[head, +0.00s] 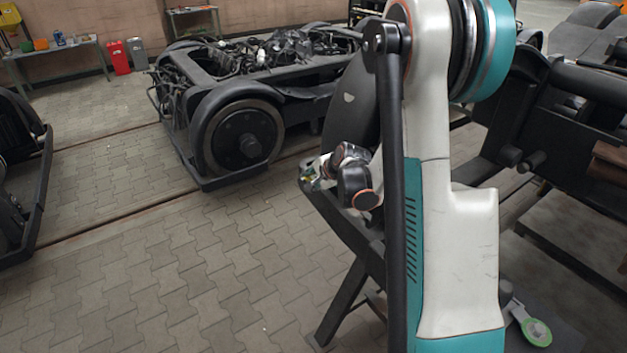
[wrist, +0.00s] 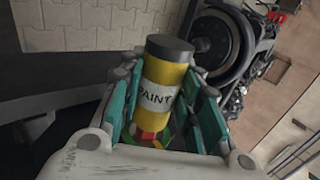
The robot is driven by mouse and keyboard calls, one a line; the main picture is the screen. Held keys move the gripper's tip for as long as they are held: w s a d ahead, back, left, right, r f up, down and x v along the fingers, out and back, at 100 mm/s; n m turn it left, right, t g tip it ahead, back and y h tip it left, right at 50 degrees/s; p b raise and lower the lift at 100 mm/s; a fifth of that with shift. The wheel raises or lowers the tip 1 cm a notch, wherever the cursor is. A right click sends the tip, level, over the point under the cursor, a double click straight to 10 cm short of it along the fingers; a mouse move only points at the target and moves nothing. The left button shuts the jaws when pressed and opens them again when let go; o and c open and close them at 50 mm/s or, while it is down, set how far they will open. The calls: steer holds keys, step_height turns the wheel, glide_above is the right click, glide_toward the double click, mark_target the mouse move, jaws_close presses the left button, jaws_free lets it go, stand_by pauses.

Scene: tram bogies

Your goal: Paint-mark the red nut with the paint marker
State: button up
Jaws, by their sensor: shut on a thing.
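The paint marker (wrist: 166,80) is a yellow cylinder with a dark cap and a white label reading "PAINT". My gripper (wrist: 165,92) is shut on it, with teal fingers on both sides and the capped end pointing away from the palm. A small patch of red and green shows at the marker's lower end, between the fingers. I cannot make out the red nut in either view.
A dark bogie (head: 247,139) with large wheels stands behind the gripper; another bogie edge (head: 22,190) is at left. Dark frames (head: 560,100) fill the right. A workbench (head: 55,47) and red canister (head: 118,57) are at the back. The paving (head: 180,270) at front left is clear.

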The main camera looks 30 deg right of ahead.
steer(key=shift+s+a+b, duration=0.1)
steer(key=shift+a+b, duration=0.3)
steer(key=shift+a, duration=2.4)
